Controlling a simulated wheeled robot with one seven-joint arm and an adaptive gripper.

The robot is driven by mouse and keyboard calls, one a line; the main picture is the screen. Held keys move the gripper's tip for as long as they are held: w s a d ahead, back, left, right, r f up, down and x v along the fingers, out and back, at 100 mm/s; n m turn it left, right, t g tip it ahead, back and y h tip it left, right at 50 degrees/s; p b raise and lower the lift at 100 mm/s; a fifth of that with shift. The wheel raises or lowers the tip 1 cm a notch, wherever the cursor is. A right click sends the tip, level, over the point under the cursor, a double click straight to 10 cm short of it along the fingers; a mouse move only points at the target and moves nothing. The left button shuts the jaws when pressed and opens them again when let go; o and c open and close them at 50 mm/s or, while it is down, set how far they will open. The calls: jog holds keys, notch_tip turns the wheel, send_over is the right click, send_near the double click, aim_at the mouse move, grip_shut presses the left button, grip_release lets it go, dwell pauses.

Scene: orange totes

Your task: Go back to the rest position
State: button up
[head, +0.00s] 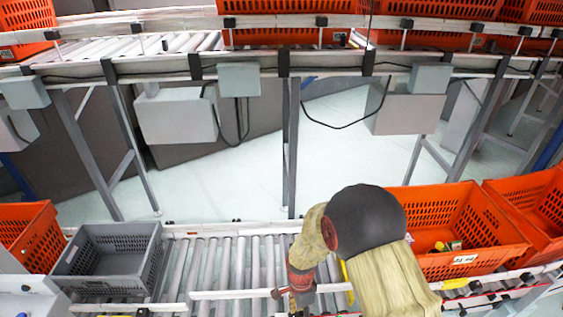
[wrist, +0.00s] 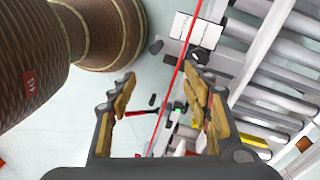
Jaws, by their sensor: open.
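My gripper (wrist: 160,108) shows in the wrist view with its two padded fingers spread apart and nothing between them. Past the fingers are the pale floor and the edge of the roller conveyor. In the head view my gripper (head: 293,293) is low in the middle, at the near edge of the conveyor, with my arm bent above it. Its fingertips are too small to make out there.
A grey tote (head: 108,283) sits on the roller conveyor (head: 235,262), left of my arm. An orange tote (head: 470,262) with small items inside is right of my arm. More orange totes stand at both sides and on the far conveyor (head: 180,48). Bare rollers lie between.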

jog(key=s+d+r+n+t, duration=0.2)
jog(key=s+d+r+n, duration=0.2)
jog(key=r, duration=1)
jog(key=s+d+r+n+t, duration=0.3)
jog(key=s+d+r+n, duration=0.1)
jog(key=r, duration=1)
jog(key=s+d+r+n+t, duration=0.2)
jog(key=s+d+r+n, duration=0.2)
jog(key=r, duration=1)
jog(key=s+n, duration=0.1)
jog(key=s, duration=0.1)
jog(key=shift+s+d+n+y, duration=0.25)
jog(key=shift+s+n+y, duration=0.05)
jog(key=shift+c, duration=1.1)
